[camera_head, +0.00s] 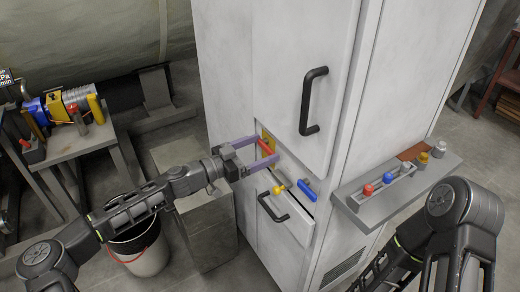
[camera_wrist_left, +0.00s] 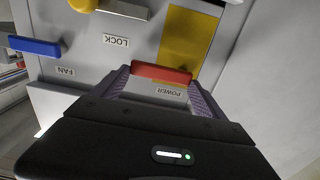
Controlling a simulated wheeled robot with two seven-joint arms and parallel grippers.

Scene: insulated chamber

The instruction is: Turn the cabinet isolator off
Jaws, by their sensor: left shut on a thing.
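The cabinet (camera_head: 290,90) stands in the middle of the head view. Its red isolator handle (camera_head: 267,147) sits on a yellow plate (camera_head: 267,134) low on the front. In the left wrist view the red handle (camera_wrist_left: 161,72) lies crosswise beside the upside-down POWER label (camera_wrist_left: 168,91). My left gripper (camera_head: 256,150) has its purple fingers at either end of the handle and is shut on it. The fingertips (camera_wrist_left: 160,78) partly hide the handle's ends. My right arm shows at the lower right, but its gripper is out of view.
Beside the handle are a yellow knob (camera_head: 279,190), labelled LOCK, and a blue lever (camera_head: 308,191), labelled FAN. A black drawer handle (camera_head: 272,207) and a door handle (camera_head: 313,102) stick out. A shelf (camera_head: 350,197) with knobs juts out at right. A bucket (camera_head: 146,255) stands below my left arm.

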